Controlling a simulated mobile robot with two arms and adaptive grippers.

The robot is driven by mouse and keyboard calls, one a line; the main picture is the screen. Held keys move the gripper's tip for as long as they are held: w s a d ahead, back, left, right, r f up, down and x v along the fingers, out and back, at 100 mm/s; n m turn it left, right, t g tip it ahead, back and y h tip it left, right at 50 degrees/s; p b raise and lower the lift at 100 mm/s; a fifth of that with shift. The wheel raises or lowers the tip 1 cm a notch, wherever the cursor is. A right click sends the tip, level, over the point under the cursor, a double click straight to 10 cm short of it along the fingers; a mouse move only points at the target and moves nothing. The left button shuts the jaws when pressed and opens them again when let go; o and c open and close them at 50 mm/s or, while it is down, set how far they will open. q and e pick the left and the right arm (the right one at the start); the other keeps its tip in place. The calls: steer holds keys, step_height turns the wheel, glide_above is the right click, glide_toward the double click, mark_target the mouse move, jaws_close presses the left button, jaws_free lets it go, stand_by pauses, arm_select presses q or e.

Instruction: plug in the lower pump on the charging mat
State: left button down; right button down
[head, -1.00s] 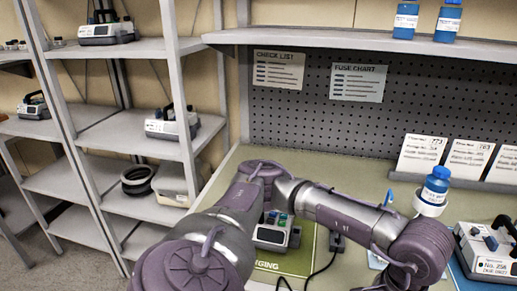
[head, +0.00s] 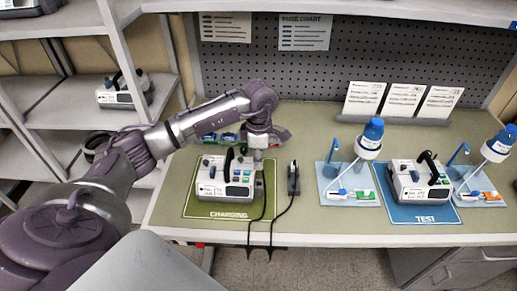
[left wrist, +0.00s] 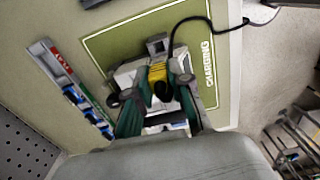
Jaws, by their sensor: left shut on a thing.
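One white and grey pump (head: 238,190) with a dark carry handle stands on the green charging mat (head: 205,208). In the left wrist view the pump (left wrist: 128,75) is largely covered by my fingers, and the mat (left wrist: 110,38) is beside it. My left gripper (head: 258,153) is at the pump's back right side, pointing down. In the left wrist view my left gripper (left wrist: 158,100) is shut on a yellow and black plug (left wrist: 158,76) with a black cord. The plug is close against the pump; I cannot tell whether it is seated. My right gripper is out of view.
A black charger block (head: 292,178) stands right of the mat, with cords hanging over the table's front edge. A tray of coloured fuses (head: 218,136) lies behind the pump. Another pump (head: 418,182) stands on the blue test mat (head: 425,216), between blue-topped bottle stands.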

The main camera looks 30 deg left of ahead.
arm_select(q)
steer(key=shift+f+b, duration=1.25)
steer(key=shift+f, duration=1)
steer(key=shift+f+b, duration=0.9)
steer(key=shift+f, duration=0.1)
steer(key=shift+b, duration=0.35)
steer(key=shift+f+b, duration=0.5)
steer(key=shift+f+b, duration=0.65)
steer(key=shift+b, duration=0.15)
steer(key=c, duration=1)
jaws_free()
